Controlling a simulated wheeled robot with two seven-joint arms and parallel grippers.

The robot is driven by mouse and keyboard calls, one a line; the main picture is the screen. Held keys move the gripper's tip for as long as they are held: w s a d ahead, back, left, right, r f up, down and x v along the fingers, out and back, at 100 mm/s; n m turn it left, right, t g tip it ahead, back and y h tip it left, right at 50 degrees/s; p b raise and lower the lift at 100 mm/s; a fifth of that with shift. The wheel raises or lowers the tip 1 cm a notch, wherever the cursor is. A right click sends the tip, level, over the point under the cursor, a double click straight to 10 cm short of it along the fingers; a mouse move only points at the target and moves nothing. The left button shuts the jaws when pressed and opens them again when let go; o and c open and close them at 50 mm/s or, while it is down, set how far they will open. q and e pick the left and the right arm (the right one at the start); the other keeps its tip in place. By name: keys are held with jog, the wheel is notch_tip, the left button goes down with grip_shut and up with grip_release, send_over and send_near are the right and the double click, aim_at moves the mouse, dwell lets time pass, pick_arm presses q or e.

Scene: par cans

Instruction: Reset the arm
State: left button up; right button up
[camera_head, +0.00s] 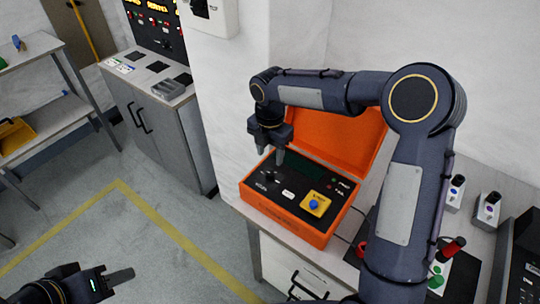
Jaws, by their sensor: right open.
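My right arm (405,185) rises from the lower right, bends at a high elbow and reaches left. My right gripper (271,156) points down above the left part of the black panel in an open orange case (285,225). It is open, with nothing seen between its fingers. I cannot tell if a fingertip touches the panel. My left gripper (112,277) shows at the bottom left, low over the floor and pointing right. Its finger gap cannot be made out. The panel has a blue button on a yellow plate (315,204).
The case stands on a bench (275,240) against a white wall. A grey cabinet (160,125) and a shelf table (45,125) stand at the left. Yellow-lined floor (120,220) is open.

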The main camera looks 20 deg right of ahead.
dwell(0.3)
jog(key=s+d+r+m+t, duration=0.1)
jog(key=s+d+r+m, duration=0.15)
jog(key=s+m, duration=0.2)
jog(key=s+d+r+m+y, duration=0.1)
jog(key=s+d+r+m, duration=0.15)
jog(key=s+m, duration=0.2)
jog(key=s+d+r+m+t, duration=0.1)
jog(key=s+d+r+m, duration=0.1)
jog(key=s+r+m, duration=0.25)
jog(key=s+a+f+m+t+y, duration=0.1)
jog(key=s+f+m+t+y, duration=0.1)
jog(key=s+m, duration=1.2)
jog(key=shift+s+a+f+t+y, duration=0.25)
jog(key=shift+t+y, duration=0.15)
jog(key=shift+t, duration=0.4)
